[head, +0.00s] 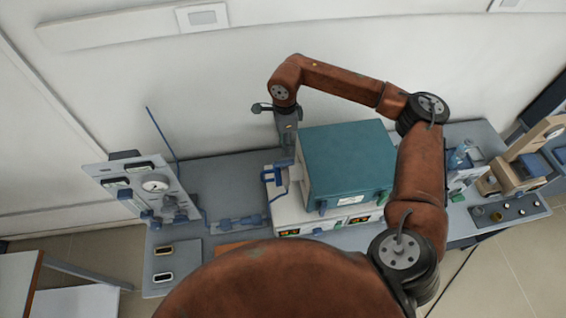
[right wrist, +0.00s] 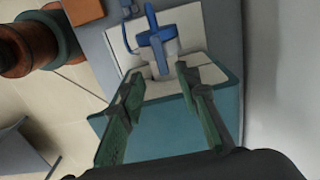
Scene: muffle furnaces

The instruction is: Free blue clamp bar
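The blue clamp bar (right wrist: 156,38) shows in the right wrist view as a cross-shaped blue piece on a pale block, just beyond my fingertips. In the head view, blue clamp parts (head: 268,175) sit at the left side of the teal furnace (head: 348,160). My right gripper (right wrist: 158,70) is open, its two fingers apart with nothing between them. In the head view the right gripper (head: 286,152) points down beside the furnace's left side, above the clamp, and partly hides it. Contact with the bar cannot be made out. My left gripper is not in view.
A panel with a round gauge (head: 155,184) stands at the left of the grey bench (head: 222,174). Blue fittings (head: 240,222) lie on the bench between it and the furnace. A beige instrument (head: 522,160) stands at the far right. The wall is close behind.

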